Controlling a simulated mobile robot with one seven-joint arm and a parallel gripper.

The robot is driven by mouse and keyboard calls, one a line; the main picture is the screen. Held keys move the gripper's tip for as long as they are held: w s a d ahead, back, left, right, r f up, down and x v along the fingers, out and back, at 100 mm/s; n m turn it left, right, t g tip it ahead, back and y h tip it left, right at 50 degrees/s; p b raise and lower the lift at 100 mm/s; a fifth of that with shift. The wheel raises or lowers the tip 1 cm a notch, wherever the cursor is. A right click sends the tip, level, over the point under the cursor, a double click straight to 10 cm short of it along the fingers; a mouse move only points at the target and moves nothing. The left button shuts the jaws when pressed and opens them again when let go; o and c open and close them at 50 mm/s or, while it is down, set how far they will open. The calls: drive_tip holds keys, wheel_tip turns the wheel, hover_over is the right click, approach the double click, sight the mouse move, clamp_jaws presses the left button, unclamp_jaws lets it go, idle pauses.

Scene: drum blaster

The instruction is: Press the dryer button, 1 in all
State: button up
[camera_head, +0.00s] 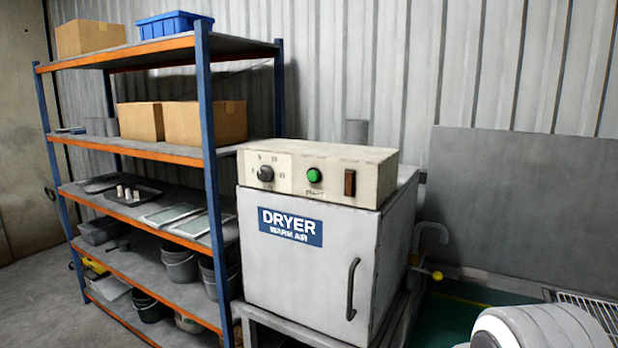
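The dryer (300,268) is a grey box with a blue "DRYER" label and a dark door handle, standing on a metal stand. A beige control panel (340,191) sits on its top. The panel carries a round green button (314,175), a black dial (265,173) to its left and a brown rocker switch (350,183) to its right. Nothing covers the button. A white rounded part at the bottom right looks like part of my arm. My gripper is not visible.
A blue and orange shelf rack (207,130) with cardboard boxes, trays and buckets stands close at the dryer's left. A hooked grey pipe with a yellow end (437,275) is at its right.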

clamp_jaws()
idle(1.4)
